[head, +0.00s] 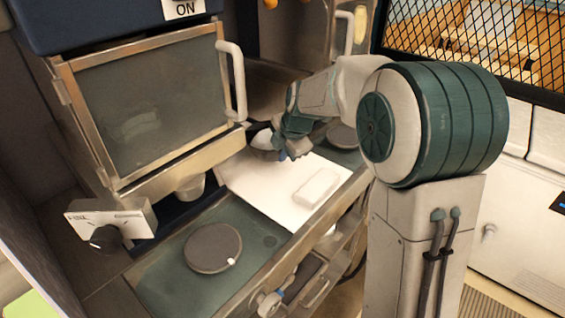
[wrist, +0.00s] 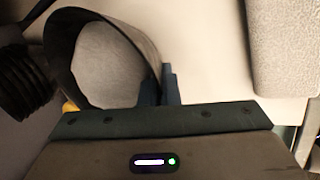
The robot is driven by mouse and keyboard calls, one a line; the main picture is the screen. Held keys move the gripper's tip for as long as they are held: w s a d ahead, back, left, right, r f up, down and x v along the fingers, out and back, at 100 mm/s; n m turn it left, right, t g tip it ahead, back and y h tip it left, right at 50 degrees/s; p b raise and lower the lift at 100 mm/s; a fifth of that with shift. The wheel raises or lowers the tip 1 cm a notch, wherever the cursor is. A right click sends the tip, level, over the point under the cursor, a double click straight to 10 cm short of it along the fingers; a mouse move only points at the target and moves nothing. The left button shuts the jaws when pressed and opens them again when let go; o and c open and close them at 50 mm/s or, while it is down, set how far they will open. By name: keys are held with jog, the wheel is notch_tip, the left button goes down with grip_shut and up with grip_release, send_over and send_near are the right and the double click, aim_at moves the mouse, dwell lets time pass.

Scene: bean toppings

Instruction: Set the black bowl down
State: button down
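The black bowl (head: 263,153) is at the far left end of the white surface in the head view, with something pale inside. In the wrist view the bowl (wrist: 108,62) shows its dark rim and a whitish inside. My gripper (wrist: 160,88) has its two narrow fingers close together on the bowl's near right wall. In the head view my gripper (head: 284,150) is at the bowl's right side and partly hides it. I cannot tell whether the bowl's base touches the surface.
A white block (head: 317,187) lies on the white board (head: 262,190). A round dark plate (head: 213,248) sits on the green counter in front. A glass-fronted cabinet (head: 150,105) with a handle stands at left. The board between bowl and block is clear.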

jog(key=shift+f, duration=1.75)
jog(key=shift+f, duration=0.15)
jog(key=c, duration=1.7)
grip_release()
jog(key=shift+r, duration=0.3)
jog(key=b+v, duration=0.2)
jog(key=v, duration=0.9)
jog(key=shift+s+d+f+m+g+h, duration=0.3)
jog(key=shift+s+d+f+m, duration=0.95)
jog(key=shift+s+m, duration=2.95)
jog(key=shift+s+d+f+m+g+h, duration=0.1)
jog(key=shift+s+d+f+m+h, duration=0.8)
jog(key=shift+s+m, duration=3.25)
jog(key=shift+s+d+f+m+g, duration=0.2)
jog(key=shift+s+d+f+m, duration=1.4)
jog(key=shift+s+m, duration=2.55)
